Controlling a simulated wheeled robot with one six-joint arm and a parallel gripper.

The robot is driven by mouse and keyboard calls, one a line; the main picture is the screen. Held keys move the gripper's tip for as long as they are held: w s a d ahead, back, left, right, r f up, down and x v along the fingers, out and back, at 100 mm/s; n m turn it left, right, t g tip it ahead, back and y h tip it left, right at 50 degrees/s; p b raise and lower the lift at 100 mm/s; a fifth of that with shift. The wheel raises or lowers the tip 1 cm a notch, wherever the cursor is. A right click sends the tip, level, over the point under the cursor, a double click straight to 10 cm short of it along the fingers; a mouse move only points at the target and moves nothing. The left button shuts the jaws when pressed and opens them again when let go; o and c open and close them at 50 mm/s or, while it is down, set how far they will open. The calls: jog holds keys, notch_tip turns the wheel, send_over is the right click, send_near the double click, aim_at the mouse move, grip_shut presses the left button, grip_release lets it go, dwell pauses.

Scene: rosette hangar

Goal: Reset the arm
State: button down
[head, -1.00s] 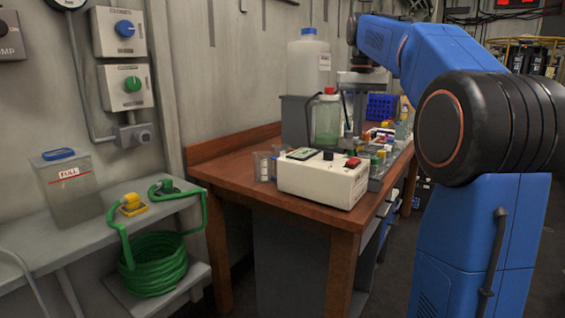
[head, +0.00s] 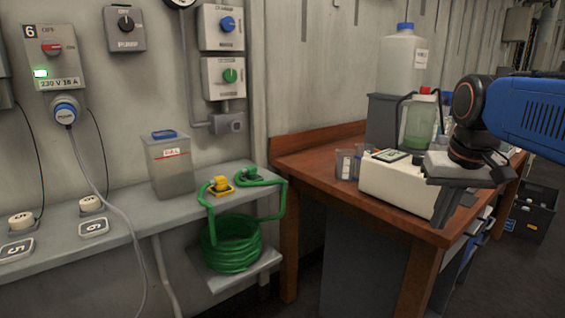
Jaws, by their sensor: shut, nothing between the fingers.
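My blue arm (head: 535,115) reaches in from the right edge of the head view, with a black wrist joint at its end. My gripper (head: 443,212) hangs below that wrist, fingers pointing down, shut and empty. In the picture it overlaps the right part of a white instrument box (head: 385,194) on the wooden bench (head: 325,160). I cannot tell how far apart gripper and box are.
A coiled green hose (head: 230,243) sits below.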

jog(key=s+a+f+n+t, duration=0.1)
jog(key=s+a+f, duration=0.1)
jog(key=s+f, duration=0.4)
jog(key=s+a+f+t, duration=0.1)
jog(key=s+a+f, duration=0.1)
jog(key=s+f, duration=0.5)
notch_tip(320, 180, down, 4)
jog(key=shift+f+n, duration=0.1)
jog(key=shift+n, duration=0.3)
jog(key=shift+a, duration=0.1)
jog(key=w+d+r+m+g, duration=0.1)
jog(key=w+d+r+m, duration=0.2)
jog(key=w+r, duration=0.8)
jog(key=w+d+r+m+g, duration=0.1)
jog(key=w+d+r+m, duration=0.15)
jog(key=w+r, duration=0.75)
jog(key=w+d+r+m+g, duration=0.1)
jog(key=w+d+r, duration=0.3)
jog(key=r, duration=0.5)
jog(key=w+d+r+m+g, duration=0.1)
jog(key=w+d+r+m, duration=0.3)
jog(key=r, duration=0.5)
jog(key=shift+w+d+g, duration=0.4)
jog(key=shift+w+d, duration=0.35)
jog(key=shift+d, duration=0.5)
jog(key=shift+f, duration=0.2)
notch_tip(320, 180, down, 14)
jog(key=shift+r, duration=0.1)
